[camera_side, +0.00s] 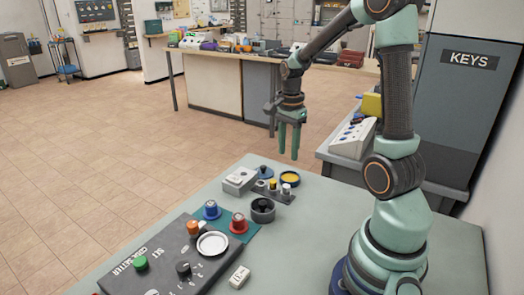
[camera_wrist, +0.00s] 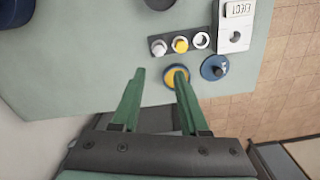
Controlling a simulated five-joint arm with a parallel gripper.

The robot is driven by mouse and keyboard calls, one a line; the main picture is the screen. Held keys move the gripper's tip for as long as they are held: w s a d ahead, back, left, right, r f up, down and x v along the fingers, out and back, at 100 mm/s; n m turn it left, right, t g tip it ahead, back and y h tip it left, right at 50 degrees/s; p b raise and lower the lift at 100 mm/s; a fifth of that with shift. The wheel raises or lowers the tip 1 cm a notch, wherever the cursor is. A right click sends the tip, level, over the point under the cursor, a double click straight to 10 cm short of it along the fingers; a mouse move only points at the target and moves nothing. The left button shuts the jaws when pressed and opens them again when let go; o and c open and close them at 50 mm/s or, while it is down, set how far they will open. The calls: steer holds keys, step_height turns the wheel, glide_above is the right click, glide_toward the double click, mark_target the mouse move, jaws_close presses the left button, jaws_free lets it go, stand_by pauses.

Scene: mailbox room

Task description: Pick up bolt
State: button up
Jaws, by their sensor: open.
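I cannot tell for sure which thing is the bolt. A small dark rack (camera_side: 272,194) holds a row of short pegs; in the wrist view a white peg (camera_wrist: 158,48), a yellow peg (camera_wrist: 180,44) and a white-ringed place (camera_wrist: 201,41) show in it. My gripper (camera_side: 288,157) hangs pointing down, high beside the far edge of the table. It also shows in the wrist view (camera_wrist: 160,75), where its green fingers are apart with nothing between them. The right fingertip overlaps the yellow round dish with a blue rim (camera_wrist: 175,72).
On the table are a blue disc with a knob (camera_side: 263,171), a white box (camera_side: 239,181), a black round pot (camera_side: 263,211), a red knob (camera_side: 238,224), a blue knob (camera_side: 211,210) and a dark panel (camera_side: 160,258). The table's right part (camera_side: 320,215) is clear.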

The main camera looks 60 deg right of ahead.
mark_target(286, 186)
step_height(286, 186, down, 11)
steer(key=shift+s+a+f, duration=0.1)
steer(key=shift+a, duration=0.05)
stand_by(0.4)
jaws_close()
